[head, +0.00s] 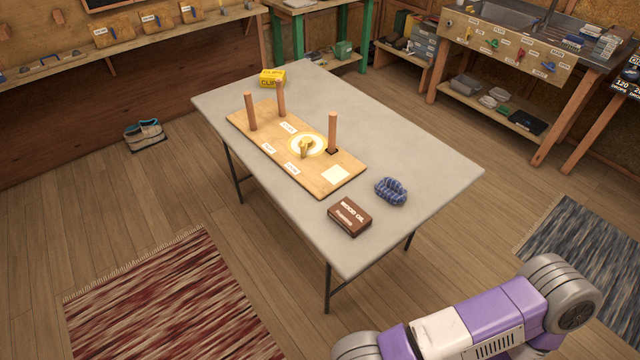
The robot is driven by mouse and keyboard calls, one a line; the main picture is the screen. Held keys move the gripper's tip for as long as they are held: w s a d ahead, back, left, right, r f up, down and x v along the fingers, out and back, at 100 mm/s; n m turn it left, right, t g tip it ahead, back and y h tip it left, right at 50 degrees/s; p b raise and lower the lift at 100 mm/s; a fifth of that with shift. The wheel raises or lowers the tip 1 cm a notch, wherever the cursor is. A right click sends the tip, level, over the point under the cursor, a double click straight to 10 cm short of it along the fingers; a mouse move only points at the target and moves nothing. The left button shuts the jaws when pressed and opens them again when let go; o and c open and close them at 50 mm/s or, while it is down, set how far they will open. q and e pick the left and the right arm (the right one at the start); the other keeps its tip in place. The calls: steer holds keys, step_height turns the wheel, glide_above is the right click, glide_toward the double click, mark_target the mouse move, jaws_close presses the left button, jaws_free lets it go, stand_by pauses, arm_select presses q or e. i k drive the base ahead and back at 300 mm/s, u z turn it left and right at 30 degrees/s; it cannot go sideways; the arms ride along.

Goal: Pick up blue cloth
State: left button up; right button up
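A blue checked cloth (391,191), crumpled into a small bundle, lies on the grey table (400,135) near its right front part. It sits just right of a wooden board (250,126) and behind a brown wood oil box (350,216). Nothing touches the cloth from above. A purple and white arm link of mine shows at the bottom right, in front of the table and well apart from the cloth. Neither of my grippers is in the picture.
The board carries upright wooden pegs (332,132) and a yellow piece on a round pad. The table's right side is clear. A red rug (170,300) and a dark rug (590,245) lie on the floor.

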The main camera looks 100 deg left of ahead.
mark_target(391, 189)
steer(key=u, duration=2.2)
